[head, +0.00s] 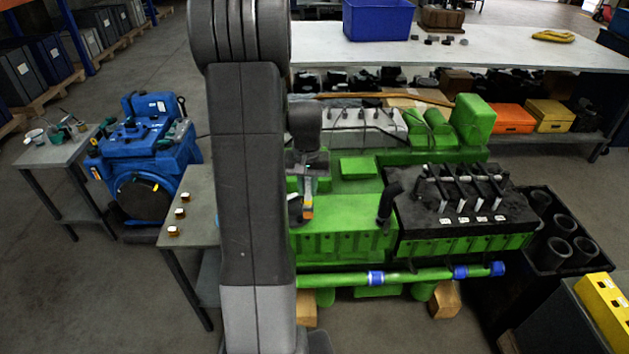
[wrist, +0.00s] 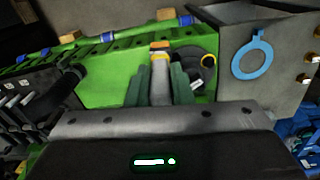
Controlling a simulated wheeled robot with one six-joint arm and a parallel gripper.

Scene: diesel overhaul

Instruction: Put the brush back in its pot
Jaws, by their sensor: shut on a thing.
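The brush (head: 308,208) is held in my gripper (head: 308,186) over the green engine; its orange end and a pale part show below the fingers. In the wrist view the brush (wrist: 160,62) lies between the two green-grey fingers (wrist: 160,86), its orange and yellow end pointing away from me. In the head view that spot is mostly hidden behind my arm.
The green engine (head: 345,215) carries a black head with raised rods (head: 455,205). A grey side table (head: 200,235) holds small copper-coloured parts; a blue ring (wrist: 252,55) shows there in the wrist view. A blue engine (head: 150,140) stands left. A long bench (head: 480,45) is behind.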

